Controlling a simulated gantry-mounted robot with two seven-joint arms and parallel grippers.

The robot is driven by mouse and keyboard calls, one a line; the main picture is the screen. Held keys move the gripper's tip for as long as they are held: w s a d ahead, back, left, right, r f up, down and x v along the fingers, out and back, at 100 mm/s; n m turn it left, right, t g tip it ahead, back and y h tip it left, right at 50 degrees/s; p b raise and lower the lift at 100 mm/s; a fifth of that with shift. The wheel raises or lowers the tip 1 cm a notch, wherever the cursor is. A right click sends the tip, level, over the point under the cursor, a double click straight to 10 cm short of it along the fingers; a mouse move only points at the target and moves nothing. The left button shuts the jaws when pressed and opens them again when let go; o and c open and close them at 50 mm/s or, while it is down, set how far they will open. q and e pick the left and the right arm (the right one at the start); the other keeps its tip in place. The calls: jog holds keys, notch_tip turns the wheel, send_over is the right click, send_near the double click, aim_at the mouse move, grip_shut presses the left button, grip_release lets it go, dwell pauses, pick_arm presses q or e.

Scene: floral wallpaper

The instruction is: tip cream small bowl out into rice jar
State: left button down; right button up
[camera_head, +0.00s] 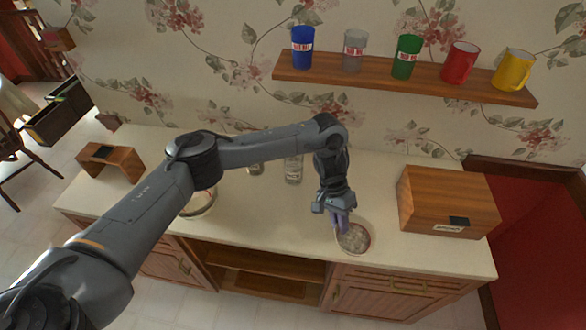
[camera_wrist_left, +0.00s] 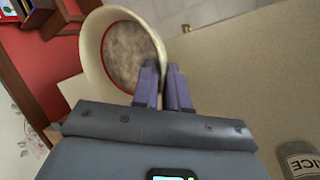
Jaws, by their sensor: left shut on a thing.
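The cream small bowl (camera_head: 354,239) is near the front of the counter, right of centre, with pale grainy stuff in it. My left gripper (camera_head: 341,222) is shut on its rim. In the left wrist view the fingers (camera_wrist_left: 165,88) pinch the near wall of the bowl (camera_wrist_left: 95,50), and the stuff stays inside. I cannot tell whether the bowl is lifted off the counter. The rice jar (camera_wrist_left: 303,160) shows its label at the lower right of the wrist view, cut off by the frame. A clear labelled jar (camera_head: 293,170) stands behind and left of the gripper. My right gripper is not seen.
A wooden box (camera_head: 449,200) stands at the right end of the counter. Another jar (camera_head: 255,168) and a round dish (camera_head: 203,204) are partly behind my left arm. A small wooden stand (camera_head: 112,160) is at the left. A shelf (camera_head: 400,85) with several cups hangs above.

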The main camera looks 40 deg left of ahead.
pick_arm(q)
jog(key=shift+w+r, duration=0.2)
jog(key=shift+r, duration=0.2)
dwell(0.3)
